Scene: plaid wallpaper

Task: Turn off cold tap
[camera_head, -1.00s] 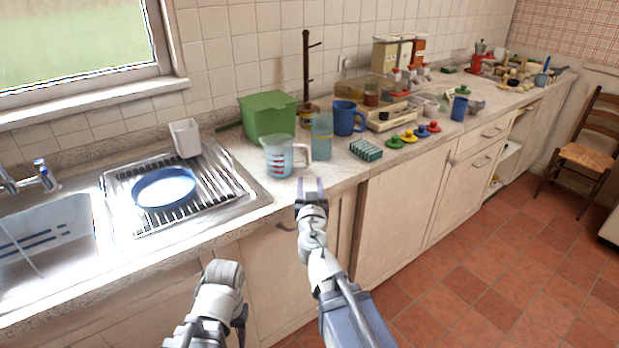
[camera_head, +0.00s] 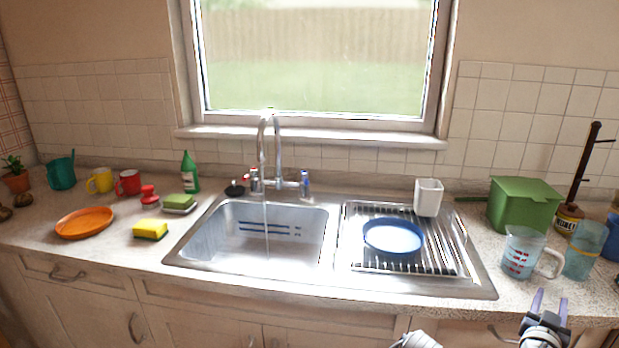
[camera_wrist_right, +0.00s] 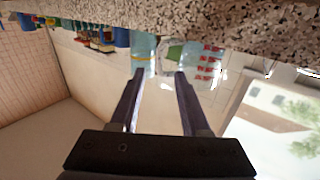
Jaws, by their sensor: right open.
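The cold tap (camera_head: 305,184) has a blue-marked handle and stands at the right of the mixer behind the sink. A red-marked tap (camera_head: 252,178) stands at its left. The tall curved spout (camera_head: 272,135) rises between them, and a thin stream of water (camera_head: 266,225) falls from it into the basin (camera_head: 215,240). My right gripper (camera_head: 550,298) is open and empty at the counter's front edge, far to the right of the tap. Its two fingers also show apart in the right wrist view (camera_wrist_right: 160,76).
A measuring jug (camera_head: 520,254), a blue glass (camera_head: 584,250) and a green bin (camera_head: 524,207) stand near my right gripper. Sponges and mugs stand left.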

